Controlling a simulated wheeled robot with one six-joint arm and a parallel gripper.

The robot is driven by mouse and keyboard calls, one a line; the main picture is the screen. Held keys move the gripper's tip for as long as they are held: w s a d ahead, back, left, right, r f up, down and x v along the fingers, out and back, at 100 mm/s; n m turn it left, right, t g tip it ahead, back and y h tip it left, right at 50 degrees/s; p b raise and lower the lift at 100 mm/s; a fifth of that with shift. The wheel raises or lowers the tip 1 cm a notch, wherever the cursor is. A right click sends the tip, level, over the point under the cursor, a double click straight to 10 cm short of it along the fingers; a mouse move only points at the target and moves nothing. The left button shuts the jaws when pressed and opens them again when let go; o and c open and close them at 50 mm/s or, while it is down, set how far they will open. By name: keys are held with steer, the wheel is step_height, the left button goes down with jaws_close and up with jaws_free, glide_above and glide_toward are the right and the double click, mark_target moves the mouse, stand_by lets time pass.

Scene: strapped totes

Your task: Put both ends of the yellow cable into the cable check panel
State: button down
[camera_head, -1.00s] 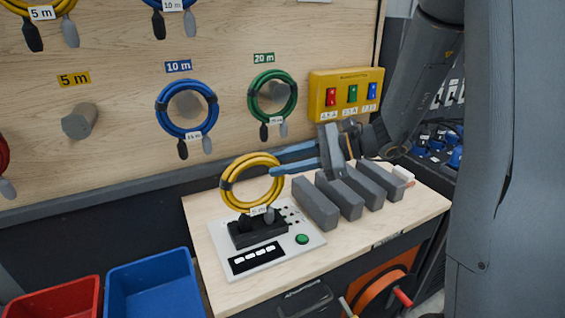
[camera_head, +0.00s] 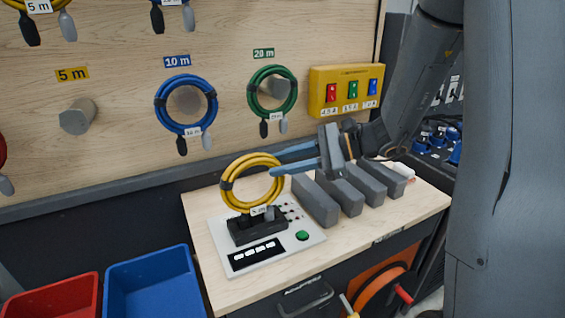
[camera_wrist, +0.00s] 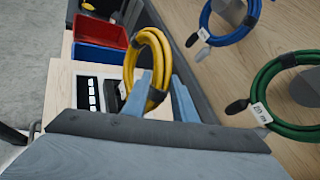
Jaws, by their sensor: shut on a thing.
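The yellow cable (camera_head: 229,187) is a coil with a white tag, standing upright over the cable check panel (camera_head: 272,259). Its lower part, with a grey plug end, is at the black socket block (camera_head: 258,231) on the panel; I cannot tell whether either end is seated. My gripper (camera_head: 277,163) comes from the right and is shut on the right side of the coil. In the wrist view the yellow cable (camera_wrist: 163,48) rises between the two blue fingers, and the panel (camera_wrist: 88,73) shows to the left, partly hidden by my gripper.
Several grey blocks (camera_head: 340,191) stand on the bench right of the panel, under my gripper. A red bin (camera_head: 60,300) and a blue bin (camera_head: 150,285) are at lower left. A blue coil (camera_head: 161,104) and green coil (camera_head: 252,92) hang on the board behind. A yellow switch box (camera_head: 346,76) is near my arm.

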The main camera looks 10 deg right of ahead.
steer(key=shift+f, duration=0.35)
steer(key=c, duration=1.4)
jaws_free()
steer(key=shift+d, duration=0.1)
steer(key=b+v, duration=0.2)
steer(key=v, duration=0.5)
steer(key=s+a+f+n+g+h, duration=0.3)
steer(key=s+f+n+g+h, duration=0.2)
steer(key=s+f, duration=0.45)
steer(key=s+d+f+n+h, duration=0.1)
steer(key=n+h, duration=0.1)
steer(key=n, duration=0.2)
steer(key=s+d+f+n+t+h, duration=0.1)
steer(key=d+f+n+h, duration=0.1)
steer(key=n+h, duration=0.1)
steer(key=s+d+f+n+h, duration=0.1)
steer(key=s+n+h, duration=0.1)
steer(key=n+h, duration=0.1)
steer(key=shift+s+d+f+n+t, duration=0.15)
steer(key=shift+f+n+t, duration=0.2)
steer(key=shift+n, duration=0.55)
